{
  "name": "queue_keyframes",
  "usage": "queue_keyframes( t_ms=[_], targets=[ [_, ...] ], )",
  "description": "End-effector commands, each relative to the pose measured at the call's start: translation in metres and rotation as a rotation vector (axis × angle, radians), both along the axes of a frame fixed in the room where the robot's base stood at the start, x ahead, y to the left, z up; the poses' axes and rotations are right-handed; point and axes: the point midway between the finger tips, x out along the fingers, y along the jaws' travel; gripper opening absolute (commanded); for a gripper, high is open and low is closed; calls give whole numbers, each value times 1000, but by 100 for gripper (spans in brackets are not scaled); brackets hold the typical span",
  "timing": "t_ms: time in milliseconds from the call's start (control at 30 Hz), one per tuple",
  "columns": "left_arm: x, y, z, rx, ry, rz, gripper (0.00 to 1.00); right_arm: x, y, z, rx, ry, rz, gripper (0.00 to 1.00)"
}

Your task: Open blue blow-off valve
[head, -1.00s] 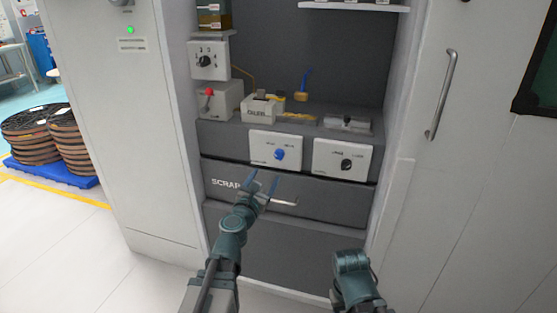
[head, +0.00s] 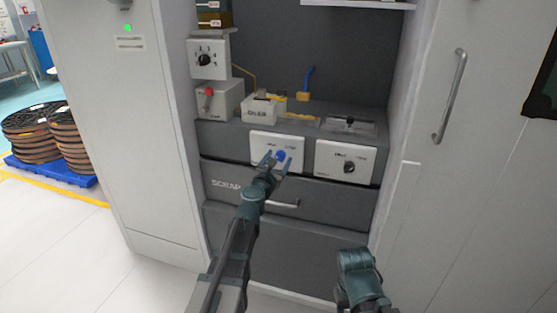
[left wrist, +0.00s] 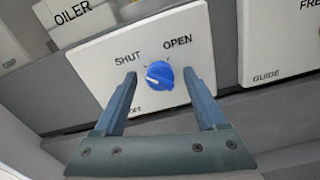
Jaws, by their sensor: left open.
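The blue knob (head: 281,155) sits on a white panel (head: 262,139) on the front of the grey bench. In the left wrist view the blue knob (left wrist: 159,75) lies below the words SHUT and OPEN; a label ending in OFF is partly hidden. Its pale mark seems to point left, towards the SHUT side, but I cannot be sure. My left gripper (head: 277,158) is open, with its fingertips on either side of the knob. In the left wrist view the left gripper (left wrist: 159,73) shows gaps beside the knob.
A second white panel (head: 328,160) with a black knob is to the right. The SCRAP drawer (head: 235,190) with its bar handle is just below. Behind are an oiler (head: 256,111) and an upright blue lever (head: 309,79) on a brass-coloured body.

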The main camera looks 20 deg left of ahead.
Motion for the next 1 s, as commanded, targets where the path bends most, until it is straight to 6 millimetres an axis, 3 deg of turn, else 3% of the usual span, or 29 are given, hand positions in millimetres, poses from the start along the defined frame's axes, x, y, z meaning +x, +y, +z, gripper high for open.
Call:
queue_keyframes(
  t_ms=[67, 467, 767, 1000],
  targets=[
    [0, 0, 0, 0, 0, 0, 74, 0, 0, 0, 0, 0, 0, 50],
    [0, 0, 0, 0, 0, 0, 2, 0, 0, 0, 0, 0, 0, 50],
    [-1, 0, 0, 23, -1, 0, 0, 0, 0, 0, 0, 0, 0, 50],
    [-1, -1, 0, 153, -5, 0, 0, 0, 0, 0, 0, 0, 0, 50]
  ],
)
